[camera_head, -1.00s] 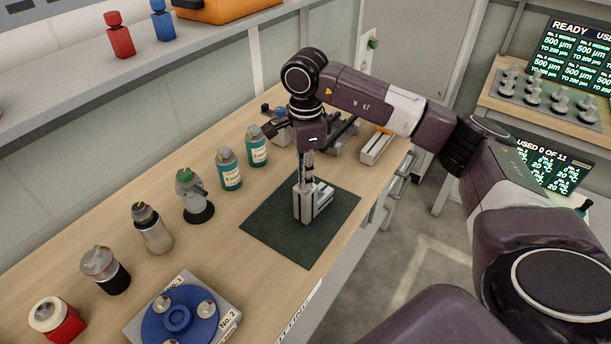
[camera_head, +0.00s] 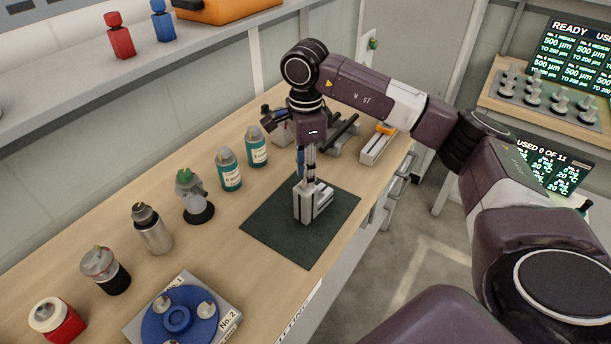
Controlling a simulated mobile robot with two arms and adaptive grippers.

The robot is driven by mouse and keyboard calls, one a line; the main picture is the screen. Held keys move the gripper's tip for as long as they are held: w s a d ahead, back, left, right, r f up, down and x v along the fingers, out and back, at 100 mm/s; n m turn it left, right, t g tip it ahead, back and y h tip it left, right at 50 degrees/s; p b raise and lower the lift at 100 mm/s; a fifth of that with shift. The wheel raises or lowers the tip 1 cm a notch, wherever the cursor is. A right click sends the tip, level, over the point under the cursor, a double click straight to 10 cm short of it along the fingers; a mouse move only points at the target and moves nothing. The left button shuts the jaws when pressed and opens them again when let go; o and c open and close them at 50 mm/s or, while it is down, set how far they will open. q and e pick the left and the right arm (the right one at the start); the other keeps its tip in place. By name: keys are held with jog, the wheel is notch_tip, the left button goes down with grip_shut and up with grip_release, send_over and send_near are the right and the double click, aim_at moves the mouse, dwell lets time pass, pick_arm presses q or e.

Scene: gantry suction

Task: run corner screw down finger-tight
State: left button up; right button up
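A grey metal block assembly (camera_head: 318,207), with an upright part and a slotted side, stands on a dark green mat (camera_head: 276,234) on the bench. My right gripper (camera_head: 311,180) points straight down at the top of this block, its fingertips at or just above the upper face. The fingers look close together, but they are too small to tell whether they are shut on anything. The corner screw cannot be made out; the fingertips may hide it. My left gripper is not in view.
Two teal-labelled bottles (camera_head: 229,170) and a green-topped device (camera_head: 195,196) stand left of the mat. A blue round fixture (camera_head: 179,318) lies at the front. Rails and a grey tray (camera_head: 377,146) lie behind. The mat's front part is clear.

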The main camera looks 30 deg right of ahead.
notch_tip(320, 180, up, 10)
jog(key=shift+r, duration=0.25)
dwell(0.3)
